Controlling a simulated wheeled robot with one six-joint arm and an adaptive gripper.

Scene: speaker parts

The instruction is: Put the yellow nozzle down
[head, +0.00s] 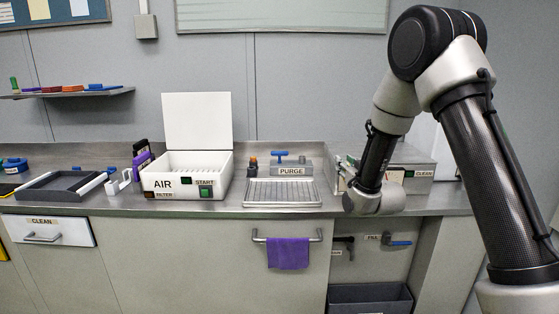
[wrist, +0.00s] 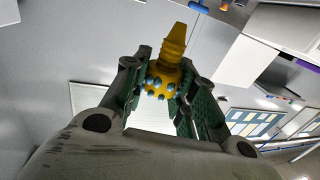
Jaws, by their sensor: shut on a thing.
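The yellow nozzle (wrist: 175,55) shows in the wrist view, with a tapered stepped tip pointing up in the picture and a round base dotted with blue spots. My gripper (wrist: 160,90) is shut on its round base, with green-lined fingers on both sides. The nozzle appears held clear of any surface. In the head view my arm reaches over the right part of the counter. My gripper and the nozzle cannot be made out there; they are hidden by the arm.
A white open-lidded AIR box (head: 187,175), a drip tray (head: 282,193) and a PURGE block (head: 291,168) stand on the counter (head: 228,211). A dark tray (head: 62,187) lies at the left. A metal CLEAN box (head: 412,162) stands behind my arm. A purple cloth (head: 288,253) hangs in front.

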